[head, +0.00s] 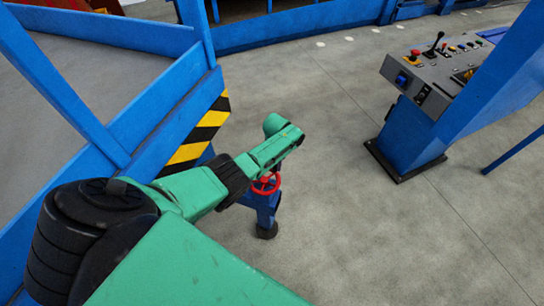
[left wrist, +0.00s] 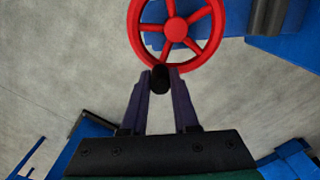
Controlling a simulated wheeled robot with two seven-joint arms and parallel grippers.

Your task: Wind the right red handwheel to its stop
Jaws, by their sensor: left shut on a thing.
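The red handwheel (head: 266,183) sits on a blue stand with a dark foot, partly hidden behind my left forearm and wrist in the head view. In the left wrist view the handwheel (left wrist: 176,29) fills the top middle, with a round hub, several spokes and its top edge cut off. A black knob (left wrist: 161,79) is at the lower rim. My left gripper (left wrist: 160,84) is shut on this knob, one dark finger on each side. In the head view the left fingers are mostly hidden by the wrist. My right gripper is not in view.
A blue railing with a yellow-black striped panel (head: 197,138) stands left of the handwheel, close to my left arm. A blue control console (head: 410,135) with buttons and levers stands at the right. Grey floor (head: 340,200) between them is clear.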

